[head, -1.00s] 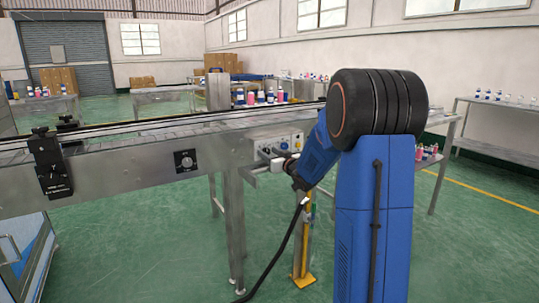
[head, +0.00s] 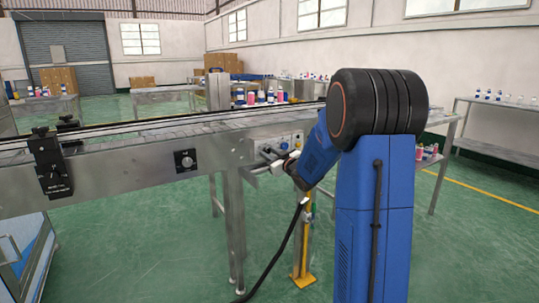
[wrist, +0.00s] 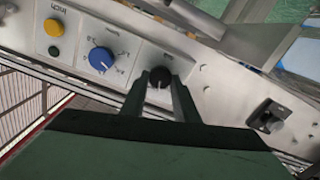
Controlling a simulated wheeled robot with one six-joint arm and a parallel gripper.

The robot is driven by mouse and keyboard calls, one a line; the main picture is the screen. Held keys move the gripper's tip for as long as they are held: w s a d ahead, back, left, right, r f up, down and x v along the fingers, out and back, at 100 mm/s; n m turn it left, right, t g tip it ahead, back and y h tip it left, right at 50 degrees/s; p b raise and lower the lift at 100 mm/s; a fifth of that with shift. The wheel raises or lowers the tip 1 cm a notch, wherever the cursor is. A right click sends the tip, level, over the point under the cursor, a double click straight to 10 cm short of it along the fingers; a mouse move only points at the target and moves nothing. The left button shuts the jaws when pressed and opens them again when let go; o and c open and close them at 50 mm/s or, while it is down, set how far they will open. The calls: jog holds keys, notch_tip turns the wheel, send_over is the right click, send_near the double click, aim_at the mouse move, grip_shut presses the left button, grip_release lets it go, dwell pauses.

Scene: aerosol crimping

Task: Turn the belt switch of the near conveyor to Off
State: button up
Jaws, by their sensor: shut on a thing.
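The black belt switch knob (wrist: 160,77) is on the steel control panel (wrist: 205,75) in the wrist view. A small label sits by it, too small to read surely. My gripper (wrist: 159,82) is shut on this knob, one finger on each side. The knob's marking is too small to tell its setting. In the head view my gripper (head: 268,161) reaches the control box (head: 290,138) at the near conveyor's (head: 120,172) right part; the knob is hidden there.
A blue dial (wrist: 100,59), a yellow button (wrist: 53,27) and a black button share the panel. Another black knob (head: 186,160) is on the conveyor's side. A latch-like metal fitting (wrist: 268,115) is right of my gripper. Bottles (head: 262,96) stand behind the conveyor.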

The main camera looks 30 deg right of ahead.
jog(key=n, duration=0.6)
jog(key=shift+a+f+n, duration=0.1)
jog(key=shift+n, duration=0.2)
dwell(0.5)
jog(key=o, duration=1.1)
jog(key=shift+c, duration=0.2)
jog(key=s, duration=1.7)
jog(key=shift+s+d, duration=0.2)
jog(key=shift+d, duration=0.1)
jog(key=shift+a, duration=0.1)
